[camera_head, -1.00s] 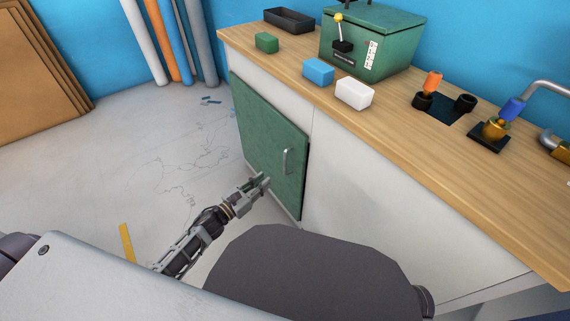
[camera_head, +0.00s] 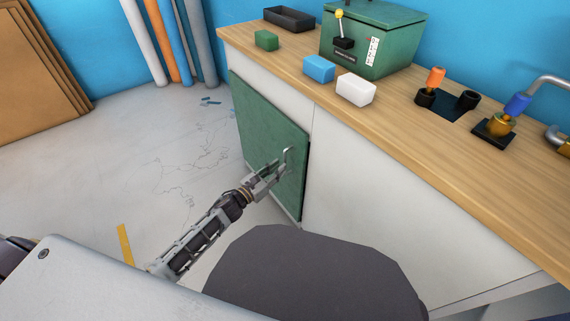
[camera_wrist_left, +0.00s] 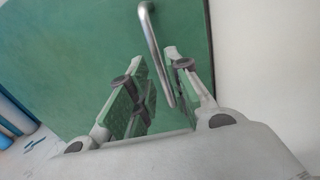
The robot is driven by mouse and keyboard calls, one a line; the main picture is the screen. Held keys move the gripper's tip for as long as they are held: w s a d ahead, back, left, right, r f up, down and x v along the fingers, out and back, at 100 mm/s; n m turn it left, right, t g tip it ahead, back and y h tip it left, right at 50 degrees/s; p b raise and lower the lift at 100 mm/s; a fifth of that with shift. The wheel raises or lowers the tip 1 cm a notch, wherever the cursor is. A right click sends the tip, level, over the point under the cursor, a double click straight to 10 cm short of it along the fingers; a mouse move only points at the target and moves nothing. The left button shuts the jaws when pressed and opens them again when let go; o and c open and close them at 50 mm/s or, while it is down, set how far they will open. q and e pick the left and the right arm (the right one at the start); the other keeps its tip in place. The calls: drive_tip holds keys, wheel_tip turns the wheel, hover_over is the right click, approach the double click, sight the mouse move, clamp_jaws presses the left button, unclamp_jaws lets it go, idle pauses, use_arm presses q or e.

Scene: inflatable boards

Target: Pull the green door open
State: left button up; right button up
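The green door (camera_head: 262,128) is on the front of the white cabinet under the wooden counter and looks closed. Its silver bar handle (camera_head: 289,160) is near the door's right edge. My left gripper (camera_head: 281,166) is in front of the door at the handle. In the left wrist view the green door (camera_wrist_left: 75,45) fills the background. The handle (camera_wrist_left: 153,45) runs down between the two spread fingers of my left gripper (camera_wrist_left: 160,85), its lower end closer to the right finger. The fingers do not appear closed on it. My right gripper is not in view.
On the wooden counter (camera_head: 400,130) are a green block (camera_head: 266,40), a blue block (camera_head: 319,69), a white block (camera_head: 356,89) and a green box with a lever (camera_head: 372,42). Pipes (camera_head: 165,40) stand by the wall. The floor left of the door is mostly clear.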

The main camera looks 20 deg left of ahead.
use_arm(q)
drive_tip(key=b+x, duration=0.1)
drive_tip(key=x, duration=0.3)
drive_tip(key=shift+w+d, duration=0.1)
drive_tip(key=shift+w, duration=0.1)
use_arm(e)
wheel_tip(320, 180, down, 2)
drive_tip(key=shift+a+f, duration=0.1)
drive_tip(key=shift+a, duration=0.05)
use_arm(q)
clamp_jaws()
